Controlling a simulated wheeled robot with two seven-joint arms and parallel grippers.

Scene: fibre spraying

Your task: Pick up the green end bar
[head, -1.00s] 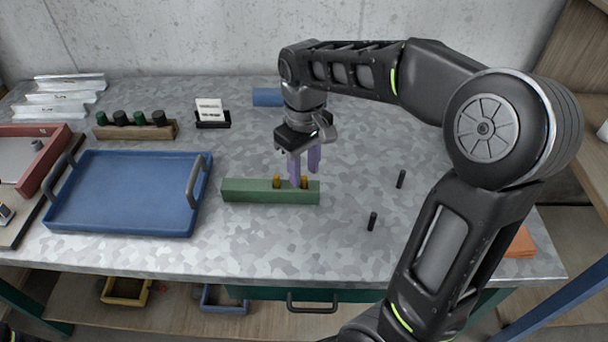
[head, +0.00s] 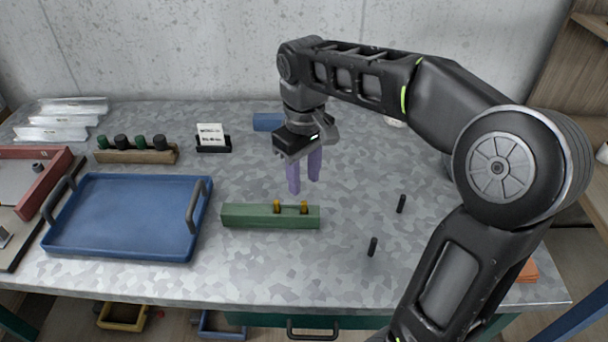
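The green end bar (head: 245,216) lies flat on the speckled grey table, right of the blue tray. Two short brass-coloured pins (head: 304,207) stand up on its top, toward its right half. My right gripper (head: 304,183) hangs over the far side of the bar, fingers pointing down. Its two purple fingers are apart with a gap between them and hold nothing. The fingertips appear above and behind the bar, clear of it. My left gripper is not in the head view.
The blue tray (head: 125,250) with raised handles stands to the left. Two black pegs (head: 372,246) stand right of the bar. Behind are a wooden block with green and black knobs (head: 135,156), a card holder (head: 213,148) and a blue block (head: 268,122). The front table strip is clear.

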